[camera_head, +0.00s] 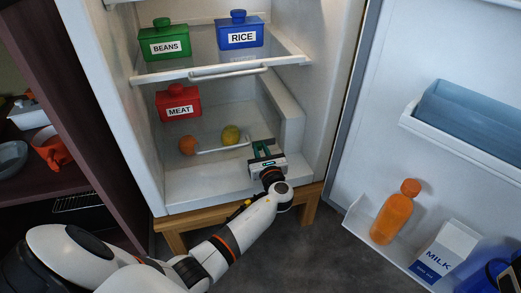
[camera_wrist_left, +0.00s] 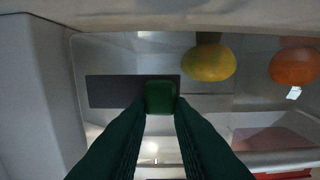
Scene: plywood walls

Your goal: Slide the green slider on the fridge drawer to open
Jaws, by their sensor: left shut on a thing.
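The fridge drawer (camera_head: 222,147) is at the bottom of the open fridge, with a pale bar along its front. In the left wrist view the green slider (camera_wrist_left: 160,96) sits against a dark grey strip (camera_wrist_left: 112,91). My left gripper (camera_head: 264,150) is inside the fridge at the drawer's right end. In the left wrist view its dark green fingers (camera_wrist_left: 161,103) are on both sides of the slider, shut on it. In the head view the gripper hides the slider.
A yellow fruit (camera_head: 231,135) and an orange fruit (camera_head: 187,146) lie in the drawer area. A red MEAT box (camera_head: 178,103) stands behind them. Green BEANS (camera_head: 164,42) and blue RICE (camera_head: 239,32) boxes stand on the shelf above. The open door holds an orange bottle (camera_head: 394,214).

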